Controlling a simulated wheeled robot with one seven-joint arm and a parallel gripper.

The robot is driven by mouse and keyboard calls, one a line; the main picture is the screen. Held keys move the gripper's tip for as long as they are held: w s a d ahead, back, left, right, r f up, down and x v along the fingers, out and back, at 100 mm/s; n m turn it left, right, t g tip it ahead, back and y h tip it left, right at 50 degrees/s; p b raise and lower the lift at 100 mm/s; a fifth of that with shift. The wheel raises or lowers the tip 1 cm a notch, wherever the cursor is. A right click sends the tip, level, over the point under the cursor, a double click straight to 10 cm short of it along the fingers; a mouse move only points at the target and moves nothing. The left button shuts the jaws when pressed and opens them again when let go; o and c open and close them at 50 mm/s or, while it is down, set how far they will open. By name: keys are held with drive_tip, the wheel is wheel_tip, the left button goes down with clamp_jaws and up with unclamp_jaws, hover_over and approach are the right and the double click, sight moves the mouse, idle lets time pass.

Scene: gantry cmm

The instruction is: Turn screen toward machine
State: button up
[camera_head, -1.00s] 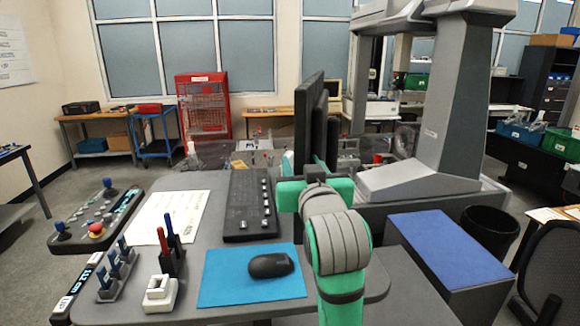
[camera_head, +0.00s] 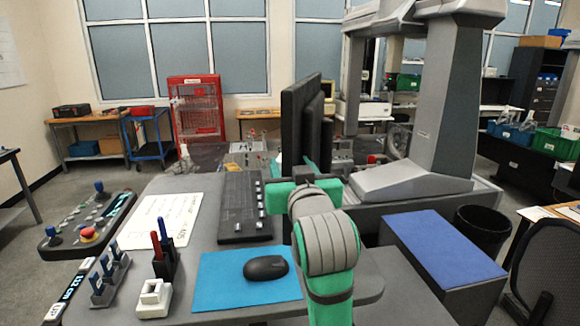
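The screen (camera_head: 294,125) is a dark monitor standing behind the keyboard on the grey desk, seen nearly edge-on. A second dark panel shows just to its right. The machine (camera_head: 441,110) is a large grey gantry measuring machine to the right of and behind the screen. My green and grey arm reaches up from the bottom of the picture to the screen's lower part.
On the desk are a keyboard (camera_head: 240,208), a mouse (camera_head: 265,268) on a blue mat (camera_head: 220,285), a paper sheet (camera_head: 160,218), a pen holder (camera_head: 163,262) and a white block (camera_head: 153,298). A control panel (camera_head: 75,230) sits left. A blue-topped box (camera_head: 440,250) stands right.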

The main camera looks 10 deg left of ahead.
drive_tip(key=v, duration=1)
drive_tip(key=shift+s, duration=0.2)
drive_tip(key=shift+d, duration=0.15)
drive_tip(key=shift+s, duration=0.25)
